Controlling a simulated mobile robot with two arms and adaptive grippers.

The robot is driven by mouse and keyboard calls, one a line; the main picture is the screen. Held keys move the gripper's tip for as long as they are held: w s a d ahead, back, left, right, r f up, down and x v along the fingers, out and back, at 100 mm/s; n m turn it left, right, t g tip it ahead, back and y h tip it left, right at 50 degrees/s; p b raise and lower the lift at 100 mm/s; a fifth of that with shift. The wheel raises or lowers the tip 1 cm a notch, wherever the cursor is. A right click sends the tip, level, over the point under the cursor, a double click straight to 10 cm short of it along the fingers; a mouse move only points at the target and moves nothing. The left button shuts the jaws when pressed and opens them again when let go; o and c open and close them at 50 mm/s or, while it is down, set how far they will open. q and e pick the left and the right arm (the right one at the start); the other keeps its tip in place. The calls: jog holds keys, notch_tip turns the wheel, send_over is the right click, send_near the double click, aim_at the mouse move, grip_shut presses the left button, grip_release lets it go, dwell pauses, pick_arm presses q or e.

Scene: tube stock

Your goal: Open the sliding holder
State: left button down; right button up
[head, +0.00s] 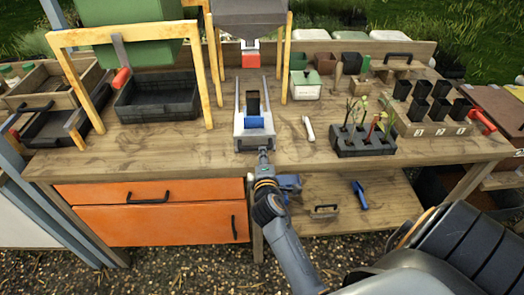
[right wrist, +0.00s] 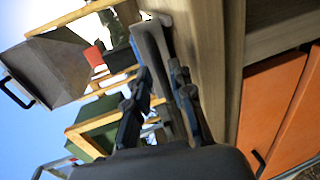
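The sliding holder (head: 241,130) is a pale metal track with a blue block (head: 255,122) and a dark upright cup (head: 253,102) on it. It stands on the bench near the front edge, below the grey hopper. My right gripper (head: 263,157) is at the near end of the holder, at the bench edge. In the right wrist view its two dark fingers (right wrist: 158,72) stand apart, on either side of a grey bar (right wrist: 150,42). Whether they press on the bar I cannot tell. My left gripper is not in view.
The grey hopper (head: 250,18) on yellow posts stands behind the holder. A white tool (head: 308,128) and a dark planter block (head: 362,142) lie to the right. Orange drawers (head: 150,215) are under the bench at left. The bench top (head: 180,140) left of the holder is clear.

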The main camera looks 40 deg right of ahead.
jog(key=v, duration=0.3)
dwell(0.5)
jog(key=s+a+f+m+g+y, duration=0.15)
jog(key=s+a+f, duration=0.25)
jog(key=f, duration=0.7)
jog(key=s+a+f+g+y, duration=0.2)
jog(key=s+a+f+y, duration=0.15)
jog(key=f, duration=0.65)
jog(key=s+a+f+m+g+y, duration=0.15)
jog(key=s+a+f, duration=0.25)
jog(key=f, duration=0.7)
jog(key=s+f+m+g, duration=0.2)
jog(key=s+f, duration=0.3)
jog(key=s, duration=0.5)
jog(key=s+f+m+g+y, duration=0.1)
jog(key=s+f+m+g, duration=0.1)
jog(key=s+f, duration=0.4)
jog(key=s+f+m+g, duration=0.2)
jog(key=s+f, duration=0.3)
jog(key=s, duration=1.1)
jog(key=shift+s+d+f+g+y, duration=0.15)
jog(key=shift+d+f+g+y, duration=0.25)
jog(key=shift+g, duration=0.2)
